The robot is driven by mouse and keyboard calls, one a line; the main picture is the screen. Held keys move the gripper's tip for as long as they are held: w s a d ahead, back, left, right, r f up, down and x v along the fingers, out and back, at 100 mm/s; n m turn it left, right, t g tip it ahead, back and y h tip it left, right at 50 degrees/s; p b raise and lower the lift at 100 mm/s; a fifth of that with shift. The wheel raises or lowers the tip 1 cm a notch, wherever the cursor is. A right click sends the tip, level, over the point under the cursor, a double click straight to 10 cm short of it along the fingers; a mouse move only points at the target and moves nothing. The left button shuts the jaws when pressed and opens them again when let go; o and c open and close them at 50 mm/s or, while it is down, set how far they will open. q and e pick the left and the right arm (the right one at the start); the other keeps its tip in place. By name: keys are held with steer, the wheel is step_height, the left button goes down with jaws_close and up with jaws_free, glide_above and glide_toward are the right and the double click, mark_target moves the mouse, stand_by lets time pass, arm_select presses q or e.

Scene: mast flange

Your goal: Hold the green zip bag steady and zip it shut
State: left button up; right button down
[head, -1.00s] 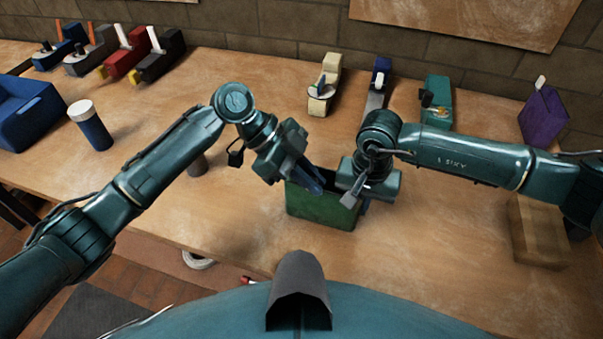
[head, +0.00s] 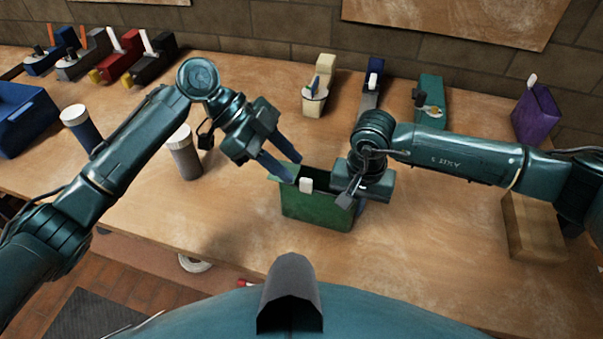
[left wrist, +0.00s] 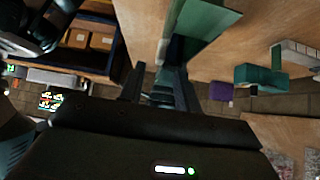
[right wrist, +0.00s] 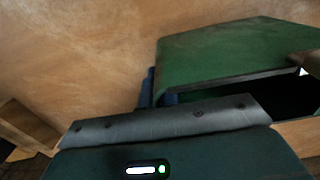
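The green zip bag (head: 315,209) stands upright on the table with its mouth open; its dark inside shows in the right wrist view. A small white zip slider (head: 306,185) sits on the rim toward the left end. My left gripper (head: 293,170) is open and empty, its two fingers apart just above and beside the bag's left end; the fingers also show apart in the left wrist view (left wrist: 160,88). My right gripper (head: 357,203) is at the bag's right end. In the right wrist view its blue fingers (right wrist: 158,92) close around the bag's end wall, partly hidden.
A grey cylinder (head: 183,153) and a blue white-topped cylinder (head: 80,128) stand left, near my left arm. A wooden block (head: 534,228) lies under my right arm. A purple bag (head: 538,112) and several tool-like items stand along the back. Table front of the bag is clear.

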arm_select(q)
steer(key=v, duration=0.6)
steer(key=shift+a+r, duration=0.2)
steer(key=shift+c, duration=0.4)
steer(key=shift+f, duration=0.1)
steer(key=shift+c, duration=0.8)
steer(key=shift+s+d+f+n+h, duration=0.15)
steer(key=shift+s+f+n+h, duration=0.15)
steer(key=shift+n, duration=0.1)
steer(key=shift+c, duration=0.6)
steer(key=f+n+h, duration=0.1)
steer(key=n, duration=0.1)
steer(key=s+f+n+h, duration=0.1)
steer(key=s+n+h, duration=0.1)
steer(key=n, duration=0.1)
steer(key=shift+d+f+n+h, duration=0.1)
steer(key=shift+f+n+h, duration=0.2)
steer(key=shift+f+h, duration=0.1)
jaws_close()
steer(key=s+a+f+n+t+h, duration=0.25)
steer(key=a+n+t, duration=0.25)
steer(key=n, duration=0.5)
steer(key=s+a+f+n+t+h, duration=0.1)
steer(key=a+f+n+t, duration=0.2)
steer(key=a+n+t, duration=0.5)
steer(key=w+d+n+g, duration=0.2)
steer(key=w+d, duration=0.1)
steer(key=d, duration=1.3)
steer(key=shift+f+n, duration=0.2)
steer(key=shift+n, duration=0.1)
